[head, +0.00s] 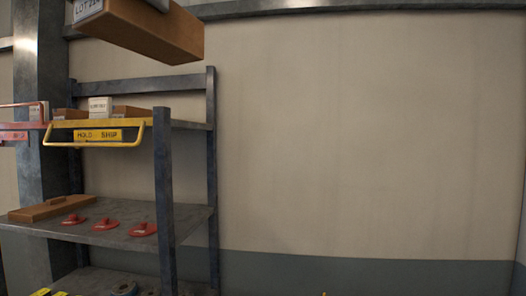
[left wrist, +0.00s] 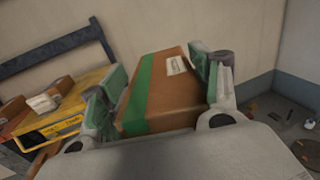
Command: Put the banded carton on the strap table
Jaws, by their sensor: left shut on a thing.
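The banded carton (left wrist: 165,95) is brown with a green band and a white label. In the left wrist view it sits between the two green-padded fingers of my left gripper (left wrist: 158,80), which is shut on it. In the head view the carton (head: 150,34) hangs at the top edge, raised in front of the wall, with its label reading "LOT" and its upper part cut off. I cannot make out the strap table in these frames. My right gripper is not in view.
A dark metal rack stands at the left. The lower shelf (head: 110,239) carries a brown flat piece (head: 52,208) and red discs (head: 143,229). Bare wall fills the right.

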